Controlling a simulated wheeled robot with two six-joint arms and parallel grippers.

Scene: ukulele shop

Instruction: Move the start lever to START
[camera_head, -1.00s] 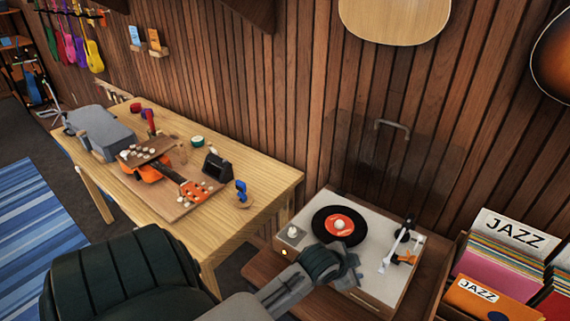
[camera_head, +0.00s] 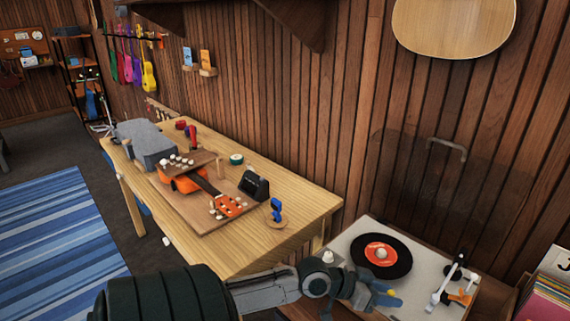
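The turntable (camera_head: 358,231) stands at the lower right, with a black record (camera_head: 398,262) with a red label on its platter. A white tonearm (camera_head: 444,286) is at the deck's right side, with a small orange part (camera_head: 460,297) beside it. A pale knob (camera_head: 327,257) shows at the deck's left front corner. I cannot tell which part is the start lever, and no START mark is readable. My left gripper (camera_head: 384,294) is over the front of the deck, below the record in the picture. Its fingers are small and partly overlapped, so their opening is unclear. My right gripper is out of view.
A wooden table (camera_head: 270,188) left of the turntable holds an orange ukulele (camera_head: 182,182), a grey case (camera_head: 146,138) and small tools. A clear raised lid (camera_head: 420,185) stands behind the deck. A record crate (camera_head: 550,300) is at the right edge.

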